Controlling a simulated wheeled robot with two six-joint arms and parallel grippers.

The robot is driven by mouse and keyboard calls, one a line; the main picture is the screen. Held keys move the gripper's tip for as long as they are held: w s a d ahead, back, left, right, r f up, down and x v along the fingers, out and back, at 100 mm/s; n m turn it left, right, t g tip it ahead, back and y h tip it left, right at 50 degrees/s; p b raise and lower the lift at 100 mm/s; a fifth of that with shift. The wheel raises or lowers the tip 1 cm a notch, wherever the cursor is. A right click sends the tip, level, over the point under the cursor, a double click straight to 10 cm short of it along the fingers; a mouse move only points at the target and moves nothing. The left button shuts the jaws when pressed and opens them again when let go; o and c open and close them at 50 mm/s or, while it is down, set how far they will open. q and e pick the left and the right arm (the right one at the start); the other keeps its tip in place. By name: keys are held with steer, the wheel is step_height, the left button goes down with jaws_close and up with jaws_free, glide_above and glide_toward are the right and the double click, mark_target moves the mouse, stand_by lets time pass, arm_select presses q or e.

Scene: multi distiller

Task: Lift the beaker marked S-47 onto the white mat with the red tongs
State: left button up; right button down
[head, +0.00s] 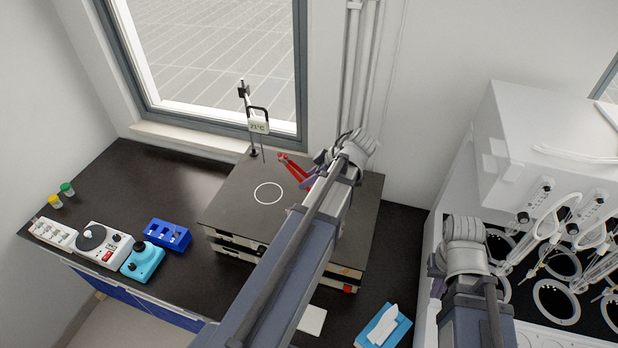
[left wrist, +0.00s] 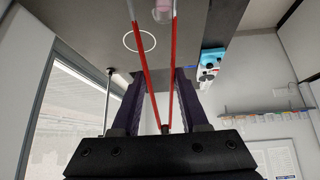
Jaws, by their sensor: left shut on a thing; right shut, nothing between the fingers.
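My left gripper (head: 319,168) is over the raised dark platform, shut on the red tongs (head: 293,169). In the left wrist view its purple fingers (left wrist: 157,76) flank the tongs (left wrist: 143,62), whose two long arms reach to the top edge. A clear, pinkish glass vessel, perhaps the beaker (left wrist: 163,10), shows between the tong arms at the top edge. I cannot read a mark on it or tell whether the tongs grip it. A white square, likely the mat (head: 312,319), lies on the bench, partly behind my left arm. My right gripper (head: 438,286) is shut and empty, mostly hidden by its wrist.
The platform (head: 225,205) has a white ring (head: 268,193) and a thermometer stand (head: 257,127). A blue tissue box (head: 383,326) lies right of the mat. Small devices (head: 143,262) line the left bench edge. White distiller equipment (head: 540,150) stands right.

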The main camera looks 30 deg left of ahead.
arm_select(q)
step_height(320, 180, down, 8)
steer(key=b, duration=0.7)
steer(key=shift+f+b, duration=0.2)
steer(key=shift+b, duration=0.15)
steer(key=shift+o, duration=0.4)
jaws_close()
steer(key=shift+r, duration=0.15)
step_height(320, 180, up, 12)
steer(key=p, duration=1.2)
